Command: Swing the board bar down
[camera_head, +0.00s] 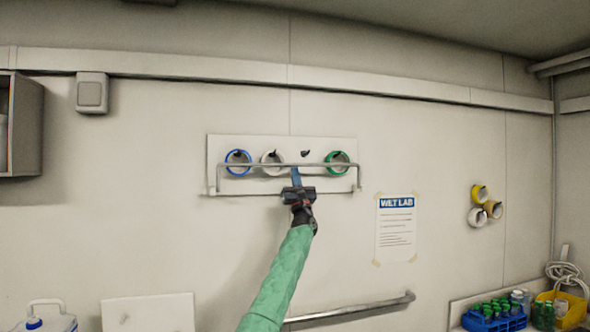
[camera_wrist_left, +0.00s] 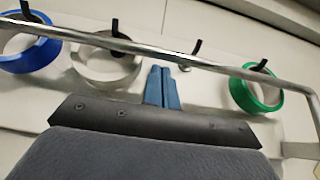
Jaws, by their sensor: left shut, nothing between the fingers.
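The board bar (camera_head: 240,166) is a grey metal rail across the front of a white board (camera_head: 282,143) on the wall. It stands raised across the board's hooks, with side arms running down to the board's lower corners. In the left wrist view the bar (camera_wrist_left: 215,67) crosses above my fingers. My left gripper (camera_head: 296,174) is shut and empty, its blue fingertips just below or touching the bar's middle; I cannot tell which. The fingers also show in the left wrist view (camera_wrist_left: 162,85). My right gripper is not in view.
A blue tape roll (camera_head: 229,165), a white roll (camera_head: 264,164) and a green roll (camera_head: 331,166) hang on hooks behind the bar; one hook is empty. A WET LAB sheet (camera_head: 395,228) and yellow-white rolls (camera_head: 478,214) are at right. A lower rail (camera_head: 350,311) runs below.

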